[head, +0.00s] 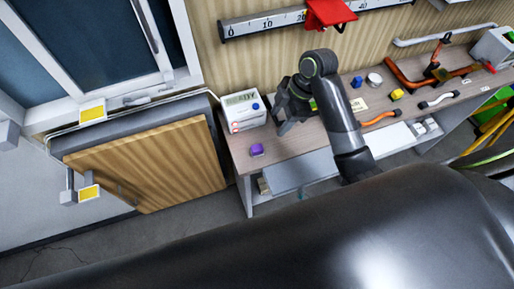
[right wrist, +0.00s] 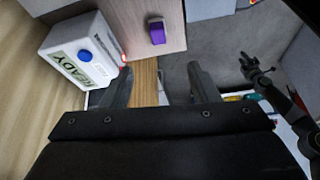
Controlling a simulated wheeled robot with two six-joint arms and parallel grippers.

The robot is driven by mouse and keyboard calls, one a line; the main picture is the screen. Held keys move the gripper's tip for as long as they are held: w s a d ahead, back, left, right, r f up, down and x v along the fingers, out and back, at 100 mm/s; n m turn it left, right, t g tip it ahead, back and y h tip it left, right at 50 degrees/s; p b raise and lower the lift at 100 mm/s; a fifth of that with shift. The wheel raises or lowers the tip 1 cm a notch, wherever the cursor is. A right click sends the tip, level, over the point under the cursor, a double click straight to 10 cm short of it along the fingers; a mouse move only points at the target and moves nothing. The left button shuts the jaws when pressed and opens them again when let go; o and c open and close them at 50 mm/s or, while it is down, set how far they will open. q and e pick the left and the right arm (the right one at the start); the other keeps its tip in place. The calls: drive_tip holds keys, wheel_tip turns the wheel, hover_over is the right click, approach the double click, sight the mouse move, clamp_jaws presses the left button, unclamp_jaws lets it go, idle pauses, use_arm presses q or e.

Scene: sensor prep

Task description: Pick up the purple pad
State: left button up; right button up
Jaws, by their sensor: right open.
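The purple pad (head: 257,149) is a small block lying near the left end of the workbench top, close to its front edge. It also shows in the right wrist view (right wrist: 157,33), beyond and above the gap between the fingertips. My right gripper (head: 283,130) is open and empty, above the bench and to the right of the pad. Its two fingers (right wrist: 160,82) stand apart in the wrist view and do not touch the pad. A dark arm with a gripper (right wrist: 257,68), apparently my left, shows at the right of the wrist view; its jaws are too small to judge.
A white box with a READY display (head: 243,110) stands behind the pad, close to my right gripper. Bench surface around the pad is clear.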

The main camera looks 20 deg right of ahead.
drive_tip(key=n+b, duration=0.1)
drive_tip(key=b, duration=0.3)
approach(256, 148)
drive_tip(key=x, duration=0.3)
drive_tip(key=shift+w+a+f+p, duration=0.1)
drive_tip(key=shift+a+f+p, duration=0.15)
drive_tip(key=shift+a+p, duration=0.05)
drive_tip(key=shift+a+f, duration=0.25)
drive_tip(key=shift+f, duration=0.35)
drive_tip(key=shift+a+f+p, duration=0.15)
drive_tip(key=shift+f+p, duration=0.25)
drive_tip(key=shift+f, duration=0.1)
drive_tip(key=p+x, duration=0.1)
drive_tip(key=x, duration=0.2)
drive_tip(key=shift+f, duration=0.1)
drive_tip(key=shift+a+f, duration=0.15)
drive_tip(key=shift+f, duration=0.4)
drive_tip(key=shift+c, duration=0.3)
drive_tip(key=c, duration=1)
